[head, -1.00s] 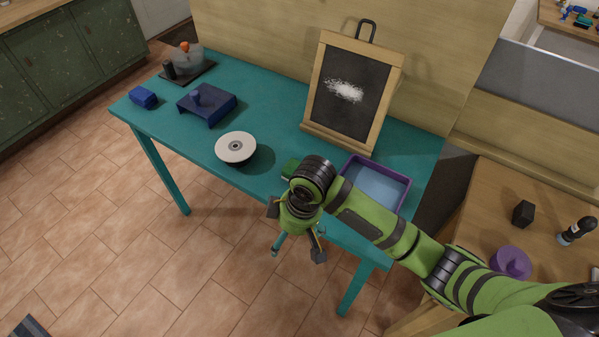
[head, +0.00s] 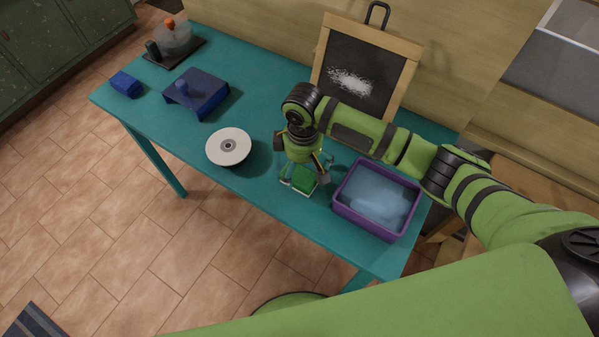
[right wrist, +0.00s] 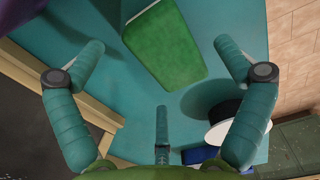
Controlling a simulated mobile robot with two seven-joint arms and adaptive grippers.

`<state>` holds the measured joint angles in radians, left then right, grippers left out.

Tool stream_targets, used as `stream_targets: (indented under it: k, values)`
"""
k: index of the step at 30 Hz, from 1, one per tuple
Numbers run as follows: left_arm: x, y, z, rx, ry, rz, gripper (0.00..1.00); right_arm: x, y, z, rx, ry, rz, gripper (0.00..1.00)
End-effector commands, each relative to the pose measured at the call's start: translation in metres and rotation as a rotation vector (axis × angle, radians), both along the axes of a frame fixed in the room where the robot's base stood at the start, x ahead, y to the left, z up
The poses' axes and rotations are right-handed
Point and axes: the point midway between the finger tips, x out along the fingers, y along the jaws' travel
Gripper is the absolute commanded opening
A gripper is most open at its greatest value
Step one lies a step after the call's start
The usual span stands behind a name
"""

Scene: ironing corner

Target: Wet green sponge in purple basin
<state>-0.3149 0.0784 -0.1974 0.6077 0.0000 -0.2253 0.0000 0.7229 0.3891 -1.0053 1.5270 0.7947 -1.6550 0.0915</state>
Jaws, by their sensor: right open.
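The green sponge (head: 303,178) lies on the teal table near its front edge, beside the basin. It also shows in the right wrist view (right wrist: 162,45), with a pale underside, ahead of the open fingers. The purple basin (head: 345,207), with bluish water in it, stands on the table just right of the sponge. My right gripper (head: 303,178) is open over the sponge, fingers on either side of it in the head view; it also shows in the right wrist view (right wrist: 160,70). I cannot tell whether any finger touches the sponge. My left gripper is not in view.
A white disc on a dark base (head: 228,147) stands left of the sponge. A framed chalkboard (head: 362,75) stands behind the basin. A blue stand (head: 205,88), a blue block (head: 125,84) and a dark tray (head: 170,57) are at the far left. The table (head: 270,90) is clear between.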

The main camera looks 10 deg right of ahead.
Motion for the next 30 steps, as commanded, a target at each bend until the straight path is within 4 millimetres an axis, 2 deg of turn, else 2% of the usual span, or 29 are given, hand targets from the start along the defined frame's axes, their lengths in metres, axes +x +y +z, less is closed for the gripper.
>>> stream_targets:
  k: [2, 5, 9, 14, 15, 17, 18, 19, 30]
  values:
    - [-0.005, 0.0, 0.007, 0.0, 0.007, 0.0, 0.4, 0.0, 0.0, -0.011, -0.003, 0.004, -0.001, 1.0]
    - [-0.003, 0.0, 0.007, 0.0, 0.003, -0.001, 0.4, 0.0, 0.0, -0.026, -0.001, 0.003, -0.002, 1.0]
    - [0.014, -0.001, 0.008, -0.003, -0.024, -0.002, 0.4, 0.001, 0.001, -0.034, -0.001, -0.001, 0.001, 1.0]
    - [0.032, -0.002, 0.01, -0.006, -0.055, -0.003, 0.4, 0.001, 0.001, -0.035, 0.0, -0.001, 0.001, 1.0]
    - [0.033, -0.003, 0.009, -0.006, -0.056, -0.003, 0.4, 0.001, 0.001, -0.035, 0.0, -0.001, 0.001, 0.96]
    - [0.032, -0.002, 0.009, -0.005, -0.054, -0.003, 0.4, 0.001, 0.001, -0.035, 0.0, -0.001, 0.001, 0.72]
    - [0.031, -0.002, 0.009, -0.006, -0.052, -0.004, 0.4, 0.001, 0.001, -0.035, 0.0, -0.001, 0.0, 0.56]
    - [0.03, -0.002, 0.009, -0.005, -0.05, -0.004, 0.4, 0.001, 0.0, -0.035, -0.001, -0.001, 0.0, 0.5]
    - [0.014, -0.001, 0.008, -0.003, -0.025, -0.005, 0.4, 0.0, 0.0, -0.035, -0.001, 0.001, 0.0, 0.49]
